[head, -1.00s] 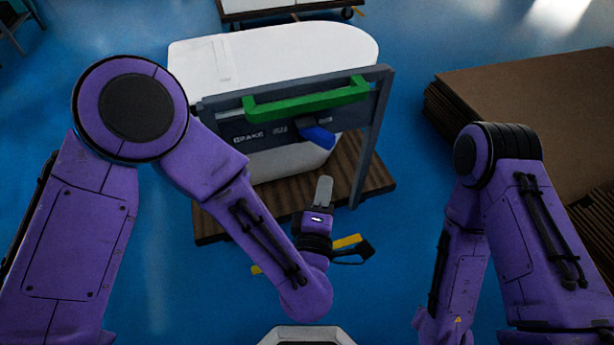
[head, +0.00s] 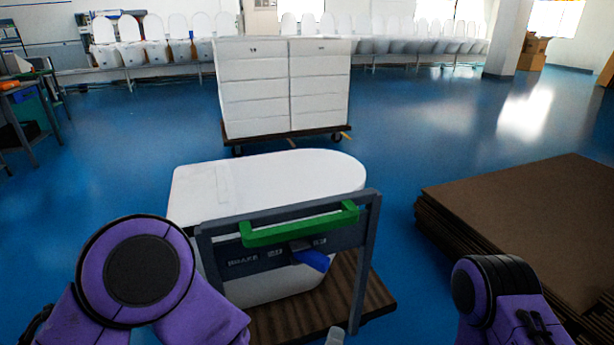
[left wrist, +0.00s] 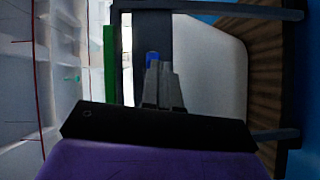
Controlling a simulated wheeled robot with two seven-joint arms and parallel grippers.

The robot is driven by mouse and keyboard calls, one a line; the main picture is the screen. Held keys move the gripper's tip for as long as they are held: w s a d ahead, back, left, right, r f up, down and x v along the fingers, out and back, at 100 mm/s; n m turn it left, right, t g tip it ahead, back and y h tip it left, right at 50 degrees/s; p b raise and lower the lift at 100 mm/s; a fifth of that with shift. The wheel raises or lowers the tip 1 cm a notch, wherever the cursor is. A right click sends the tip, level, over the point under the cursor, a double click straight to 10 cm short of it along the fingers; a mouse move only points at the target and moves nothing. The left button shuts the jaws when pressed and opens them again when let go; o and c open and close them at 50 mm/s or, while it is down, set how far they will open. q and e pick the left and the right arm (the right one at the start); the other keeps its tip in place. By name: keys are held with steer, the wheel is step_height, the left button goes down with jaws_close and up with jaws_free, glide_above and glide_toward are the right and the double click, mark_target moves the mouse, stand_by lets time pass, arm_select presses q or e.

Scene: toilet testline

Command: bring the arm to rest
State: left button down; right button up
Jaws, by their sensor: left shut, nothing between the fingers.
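My left arm comes in from the lower left, and only the tip of my left gripper (head: 335,337) shows at the bottom edge of the head view. In the left wrist view my left gripper's fingers (left wrist: 161,86) are together with nothing between them. They point toward the cart's dark panel and blue lever (left wrist: 153,59). In the head view the fingertip is below the cart's grey frame, apart from the green handle (head: 300,226) and the blue lever (head: 312,260). My right arm shows at the lower right; its gripper is out of view.
A white toilet (head: 265,180) stands on the cart's brown slatted deck (head: 345,300). Stacked brown boards (head: 510,215) lie to the right. A trolley of white boxes (head: 285,88) stands behind. Toilets line the far wall. Blue floor (head: 420,120) is open between.

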arm_select(q)
steer(key=s+a+f+m+g+y+p, duration=0.3)
steer(key=a+f+m+g+p, duration=0.3)
steer(key=a+f, duration=0.85)
steer(key=s+a+g+y+p, duration=0.2)
steer(key=s+a+g, duration=0.1)
steer(key=s+a, duration=0.4)
steer(key=s+a+f+g+y+p, duration=0.1)
steer(key=s+a+g+y+p, duration=0.2)
steer(key=s+a, duration=0.5)
steer(key=a+g, duration=0.1)
steer(key=a, duration=0.5)
steer(key=shift+a+f, duration=0.1)
